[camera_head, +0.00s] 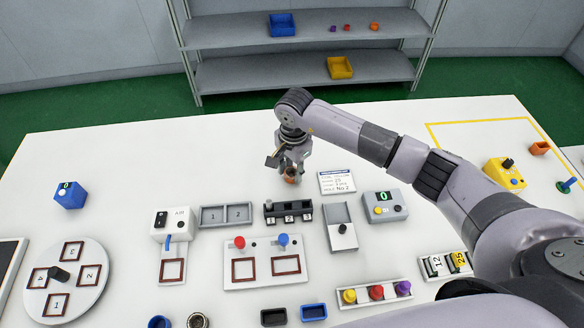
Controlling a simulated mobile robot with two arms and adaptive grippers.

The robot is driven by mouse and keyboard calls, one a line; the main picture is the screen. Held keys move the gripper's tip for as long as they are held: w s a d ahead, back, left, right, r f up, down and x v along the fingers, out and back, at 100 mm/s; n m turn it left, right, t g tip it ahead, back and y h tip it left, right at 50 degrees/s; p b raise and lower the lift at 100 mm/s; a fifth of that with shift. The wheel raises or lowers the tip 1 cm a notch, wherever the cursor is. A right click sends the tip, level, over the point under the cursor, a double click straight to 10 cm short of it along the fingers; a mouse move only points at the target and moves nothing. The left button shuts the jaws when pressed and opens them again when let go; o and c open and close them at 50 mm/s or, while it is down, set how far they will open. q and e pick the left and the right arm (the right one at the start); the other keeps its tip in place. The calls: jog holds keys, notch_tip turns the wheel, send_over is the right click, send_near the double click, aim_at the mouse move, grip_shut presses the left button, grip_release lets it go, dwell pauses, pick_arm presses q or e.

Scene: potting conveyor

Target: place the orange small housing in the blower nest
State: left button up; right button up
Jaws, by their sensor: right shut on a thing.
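My right gripper (291,174) points down over the back middle of the white table, shut on the orange small housing (291,180). The fingers hide most of the housing, and I cannot tell how far it is above the table. The blower (170,224) is a white box marked AIR, with a dark switch and a blue nozzle, left of the gripper. In front of it is its nest (172,271), a brown square frame on a white plate, which looks empty. My left gripper is not in view.
A plate (265,263) with red and blue knobs lies right of the nest. A round numbered dial (64,280) is at left. The table behind the blower is clear.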

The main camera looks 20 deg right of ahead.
jog(key=shift+f, duration=0.2)
jog(key=o, duration=0.8)
jog(key=shift+r, duration=0.1)
